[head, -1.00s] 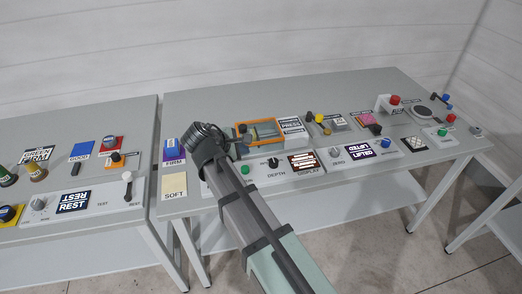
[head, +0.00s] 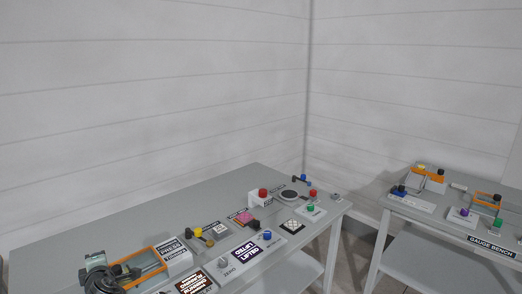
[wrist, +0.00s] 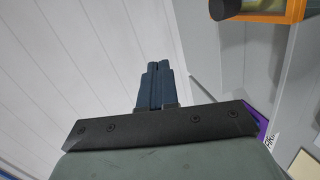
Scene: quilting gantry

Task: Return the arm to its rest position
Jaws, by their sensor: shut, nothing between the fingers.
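The dark end of my arm shows at the bottom left corner of the head view, partly cut off by the frame edge and in front of the orange-framed fixture (head: 152,256). In the wrist view my gripper (wrist: 153,67) has its two dark fingers together, with nothing between them. The fingers point at the pale plank wall and touch nothing that I can see. The rest of my arm is out of the head view.
A grey table (head: 140,212) carries a press block (head: 172,250), red-buttoned box (head: 261,198) and dark round plate (head: 289,195). The gauge bench (head: 440,212) stands apart at right. In the wrist view, an orange part (wrist: 286,10) and purple label (wrist: 262,131) lie right of the fingers.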

